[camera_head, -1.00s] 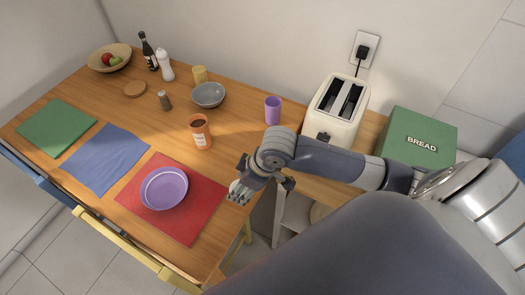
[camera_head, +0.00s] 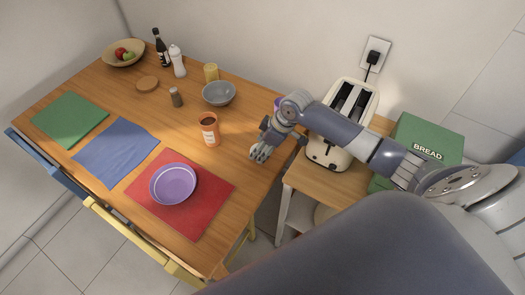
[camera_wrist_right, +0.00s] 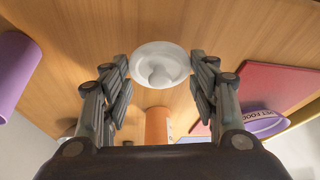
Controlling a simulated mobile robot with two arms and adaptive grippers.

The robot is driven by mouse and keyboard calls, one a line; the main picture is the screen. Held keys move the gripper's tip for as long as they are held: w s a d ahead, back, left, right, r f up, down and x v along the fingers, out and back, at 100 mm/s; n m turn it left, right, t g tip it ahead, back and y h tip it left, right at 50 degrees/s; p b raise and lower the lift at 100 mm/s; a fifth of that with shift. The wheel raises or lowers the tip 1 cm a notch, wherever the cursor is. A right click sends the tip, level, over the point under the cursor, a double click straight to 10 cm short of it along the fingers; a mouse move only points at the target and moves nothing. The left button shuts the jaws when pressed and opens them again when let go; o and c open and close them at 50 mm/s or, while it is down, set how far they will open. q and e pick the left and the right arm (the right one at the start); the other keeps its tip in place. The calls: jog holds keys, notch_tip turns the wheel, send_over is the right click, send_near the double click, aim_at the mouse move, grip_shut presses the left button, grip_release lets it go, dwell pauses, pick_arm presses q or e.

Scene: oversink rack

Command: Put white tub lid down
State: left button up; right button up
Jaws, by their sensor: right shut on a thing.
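The white tub lid (camera_wrist_right: 160,65) is round with a raised knob and sits between the fingertips of my right gripper (camera_wrist_right: 161,68) in the right wrist view. My right gripper (camera_head: 262,152) is shut on it, over the table's right part, to the right of the orange jar (camera_head: 210,130). In the head view the lid is mostly hidden by the fingers. From these frames I cannot tell whether the lid touches the wooden table (camera_head: 185,122). My left gripper is not in view.
A purple bowl (camera_head: 173,184) lies on the red mat (camera_head: 214,190). A grey bowl (camera_head: 219,94) stands behind the jar. A purple cup (camera_wrist_right: 14,72) is near the gripper. A toaster (camera_head: 329,154) and green bread box (camera_head: 425,137) stand to the right. Bare wood lies around the jar.

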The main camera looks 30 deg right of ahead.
aim_at(263, 151)
notch_tip(263, 151, down, 3)
jog(key=shift+w+d+f+p, duration=0.1)
jog(key=shift+w+d+p, duration=0.05)
jog(key=shift+p, duration=0.25)
jog(key=shift+f, duration=0.15)
jog(key=shift+f, duration=0.2)
jog(key=o, duration=0.8)
jog(key=shift+c, duration=0.2)
